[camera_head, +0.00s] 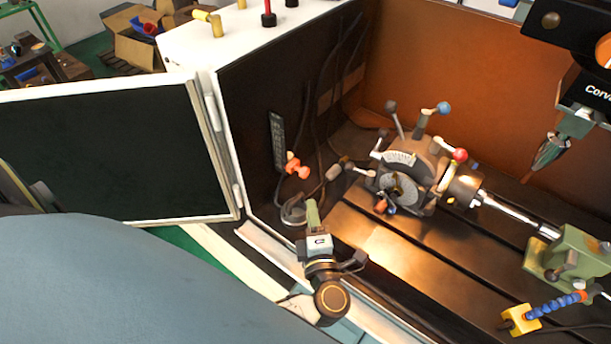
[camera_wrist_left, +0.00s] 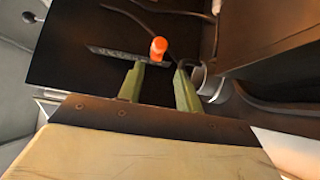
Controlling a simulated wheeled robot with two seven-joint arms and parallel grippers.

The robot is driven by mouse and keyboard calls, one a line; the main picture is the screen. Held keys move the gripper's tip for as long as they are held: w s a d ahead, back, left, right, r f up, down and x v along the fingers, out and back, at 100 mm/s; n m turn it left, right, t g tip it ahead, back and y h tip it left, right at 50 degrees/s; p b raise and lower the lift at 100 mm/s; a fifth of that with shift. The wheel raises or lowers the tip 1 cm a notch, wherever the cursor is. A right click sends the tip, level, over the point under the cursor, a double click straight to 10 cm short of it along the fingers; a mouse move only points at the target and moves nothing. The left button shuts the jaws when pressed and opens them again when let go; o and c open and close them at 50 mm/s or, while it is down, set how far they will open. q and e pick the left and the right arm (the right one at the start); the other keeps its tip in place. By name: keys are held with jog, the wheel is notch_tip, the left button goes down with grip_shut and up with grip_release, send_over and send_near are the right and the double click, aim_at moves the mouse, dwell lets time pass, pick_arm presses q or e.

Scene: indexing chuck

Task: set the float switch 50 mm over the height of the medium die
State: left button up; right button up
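The float switch appears as an orange piece (camera_head: 293,165) beside a dark graduated scale (camera_head: 277,140) on the enclosure's inner left wall. In the left wrist view the orange piece (camera_wrist_left: 158,48) and the scale (camera_wrist_left: 112,54) lie just beyond the fingertips. My left gripper (camera_head: 313,207) is below and slightly right of the orange piece, apart from it in the head view. Its two green fingers (camera_wrist_left: 159,69) are spread with nothing between them. I cannot make out which thing is the medium die. My right gripper is not in view.
The indexing chuck (camera_head: 405,170), with several ball-ended levers, stands right of my left gripper on the slotted bed (camera_head: 400,265). A green tailstock (camera_head: 565,255) and yellow block (camera_head: 520,318) are right. An open door (camera_head: 110,155) stands left. A grey ring (camera_head: 293,211) lies near the gripper.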

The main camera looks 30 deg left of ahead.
aim_at(305, 176)
pick_arm(q)
jog(key=x, duration=1.1)
jog(key=shift+w+a+p, duration=0.15)
jog(key=shift+w+p, duration=0.05)
jog(key=shift+p, duration=0.2)
jog(key=shift+c, duration=0.3)
grip_shut()
